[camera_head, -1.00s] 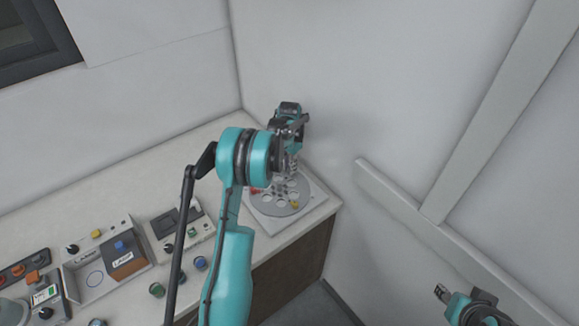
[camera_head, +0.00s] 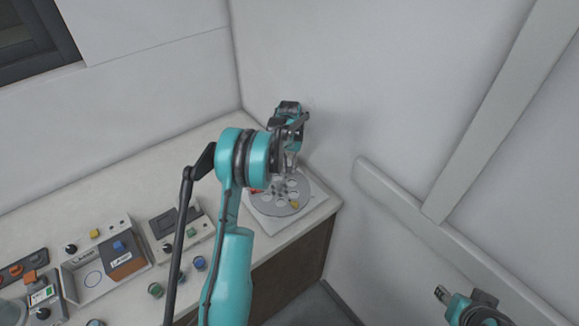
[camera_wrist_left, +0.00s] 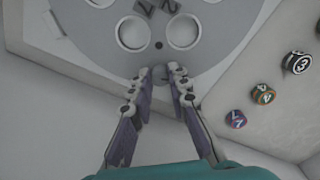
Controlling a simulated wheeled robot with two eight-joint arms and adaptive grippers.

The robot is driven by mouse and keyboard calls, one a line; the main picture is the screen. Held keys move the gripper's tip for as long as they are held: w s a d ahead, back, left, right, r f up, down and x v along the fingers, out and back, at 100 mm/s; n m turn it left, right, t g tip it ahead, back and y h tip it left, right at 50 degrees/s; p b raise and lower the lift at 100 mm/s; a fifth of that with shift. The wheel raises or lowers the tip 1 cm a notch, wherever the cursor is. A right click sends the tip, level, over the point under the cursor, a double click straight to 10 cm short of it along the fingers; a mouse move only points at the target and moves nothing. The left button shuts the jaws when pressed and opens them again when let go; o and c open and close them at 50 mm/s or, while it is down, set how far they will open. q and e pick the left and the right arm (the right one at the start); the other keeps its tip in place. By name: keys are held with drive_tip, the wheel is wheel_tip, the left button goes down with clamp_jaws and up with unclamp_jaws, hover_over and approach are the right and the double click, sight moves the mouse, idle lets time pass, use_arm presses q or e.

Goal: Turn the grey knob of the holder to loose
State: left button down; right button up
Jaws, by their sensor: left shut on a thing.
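The holder is a grey round plate with holes (camera_head: 304,186) on a white base at the back right corner of the worktop. My left gripper (camera_head: 291,165) reaches down over it. In the left wrist view, the left fingertips (camera_wrist_left: 160,77) are close together at the rim of the grey plate (camera_wrist_left: 88,45), shut on what appears to be the grey knob. The fingertips hide most of the knob, and its setting cannot be read. My right gripper (camera_head: 443,294) is at the lower right, away from the worktop, too small to judge.
Several numbered cylinders, one of them black (camera_wrist_left: 297,62), lie to the right in the wrist view. A grey device with a black knob (camera_head: 180,228) and other boxes with buttons stand to the left on the worktop. White walls close in behind and right of the holder.

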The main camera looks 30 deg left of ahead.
sight(289, 168)
idle(0.3)
use_arm(q)
drive_tip(key=c, duration=1.4)
unclamp_jaws()
drive_tip(key=shift+c, duration=0.2)
wheel_tip(289, 168, up, 12)
